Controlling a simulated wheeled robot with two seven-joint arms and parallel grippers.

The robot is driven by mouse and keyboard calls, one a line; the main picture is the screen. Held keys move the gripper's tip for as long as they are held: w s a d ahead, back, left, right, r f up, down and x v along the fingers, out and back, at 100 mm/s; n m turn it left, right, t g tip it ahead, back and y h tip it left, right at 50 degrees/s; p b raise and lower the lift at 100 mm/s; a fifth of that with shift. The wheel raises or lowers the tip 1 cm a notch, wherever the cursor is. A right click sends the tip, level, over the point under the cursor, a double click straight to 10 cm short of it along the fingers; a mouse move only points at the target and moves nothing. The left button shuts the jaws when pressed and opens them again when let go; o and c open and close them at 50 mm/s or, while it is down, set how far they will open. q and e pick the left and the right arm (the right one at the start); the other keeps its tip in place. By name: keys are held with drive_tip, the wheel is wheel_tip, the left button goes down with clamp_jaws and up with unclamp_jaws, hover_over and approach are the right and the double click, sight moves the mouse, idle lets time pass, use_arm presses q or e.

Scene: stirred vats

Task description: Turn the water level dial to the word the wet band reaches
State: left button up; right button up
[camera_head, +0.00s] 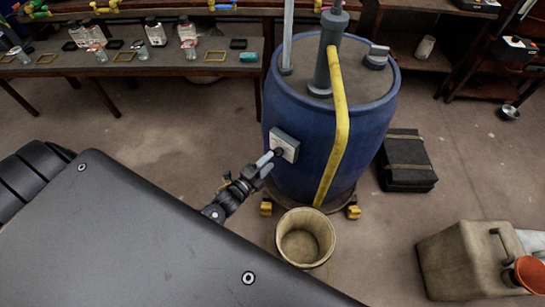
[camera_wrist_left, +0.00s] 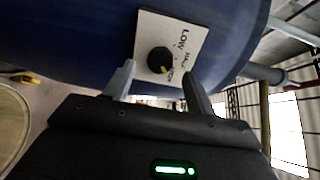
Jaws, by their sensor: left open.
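The blue vat (camera_head: 310,125) stands upright at the centre of the head view. A pale panel (camera_head: 287,142) with a black dial is on its side. In the left wrist view the black dial knob (camera_wrist_left: 160,60) sits on the panel (camera_wrist_left: 152,27). "LOW" reads clearly; smaller words beside the knob are hard to read. The knob's yellow mark points towards its lower right edge in that view. My left gripper (camera_head: 271,160) is at the panel; its open fingers (camera_wrist_left: 158,77) are on either side of the knob's near edge, contact unclear. I cannot make out a wet band. My right gripper is not in view.
A yellow hose (camera_head: 336,125) runs down the vat's front. A bucket (camera_head: 305,237) stands on the floor below the panel. A black case (camera_head: 407,160) lies to the right, and a beige jerrycan (camera_head: 462,262) is at lower right. A bench (camera_head: 120,68) stands at the back left.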

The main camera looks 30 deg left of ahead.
use_arm(q)
drive_tip(key=v, duration=0.7)
drive_tip(key=shift+s, duration=0.1)
